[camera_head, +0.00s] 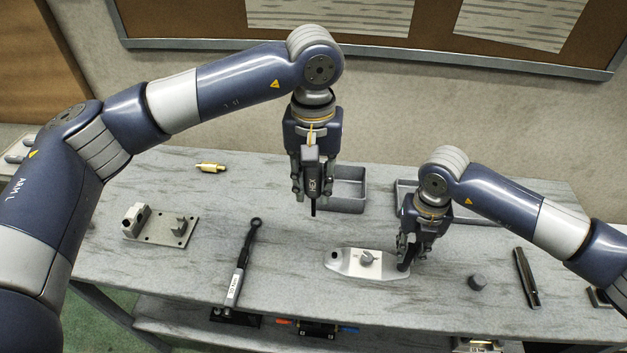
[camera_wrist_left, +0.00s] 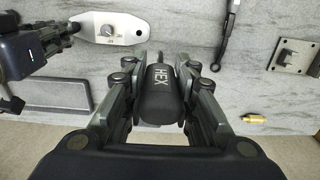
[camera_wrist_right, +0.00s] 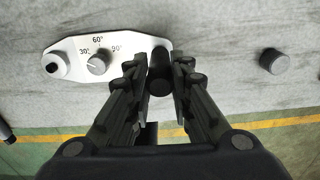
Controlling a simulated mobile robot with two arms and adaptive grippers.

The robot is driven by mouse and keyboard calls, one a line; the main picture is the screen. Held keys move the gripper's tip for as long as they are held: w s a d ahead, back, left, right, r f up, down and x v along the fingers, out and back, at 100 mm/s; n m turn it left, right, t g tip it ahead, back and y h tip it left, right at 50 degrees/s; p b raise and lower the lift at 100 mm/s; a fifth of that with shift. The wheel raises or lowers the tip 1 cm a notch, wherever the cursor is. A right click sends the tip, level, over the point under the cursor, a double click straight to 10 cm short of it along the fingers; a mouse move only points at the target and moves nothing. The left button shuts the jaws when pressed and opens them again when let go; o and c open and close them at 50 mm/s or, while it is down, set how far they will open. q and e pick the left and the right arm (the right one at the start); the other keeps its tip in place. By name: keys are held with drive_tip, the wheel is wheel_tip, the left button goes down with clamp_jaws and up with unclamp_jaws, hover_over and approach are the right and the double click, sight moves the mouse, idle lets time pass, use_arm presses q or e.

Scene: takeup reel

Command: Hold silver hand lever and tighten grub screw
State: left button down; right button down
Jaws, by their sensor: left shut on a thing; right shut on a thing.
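My left gripper (camera_head: 313,190) is shut on a black hex driver (camera_head: 313,167), marked HEX, held upright above the table with its thin tip pointing down. The driver also shows between the fingers in the left wrist view (camera_wrist_left: 160,92). A silver plate-like piece (camera_head: 345,268) with a small knob (camera_head: 368,258) lies to the right and nearer. In the right wrist view the piece (camera_wrist_right: 75,48) shows angle marks around the knob (camera_wrist_right: 98,62). My right gripper (camera_head: 407,262) is shut on a dark cylindrical part (camera_wrist_right: 160,76) at its right end. No grub screw can be made out.
A ring-ended tool (camera_head: 241,268) and a plate with fittings (camera_head: 160,226) lie left. A brass piece (camera_head: 210,167) lies behind them. A grey bin (camera_head: 352,207) stands behind the left gripper. A dark round piece (camera_head: 477,282) and a black bar (camera_head: 527,278) lie right.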

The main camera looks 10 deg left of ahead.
idle(0.3)
use_arm(q)
drive_tip(key=d+f+n, duration=0.5)
drive_tip(key=f, duration=0.7)
drive_tip(key=shift+f+n, duration=0.35)
drive_tip(key=shift+n, duration=0.05)
drive_tip(key=shift+f, duration=1)
idle(0.5)
drive_tip(key=c, duration=1.9)
unclamp_jaws()
drive_tip(key=shift+f, duration=0.1)
clamp_jaws()
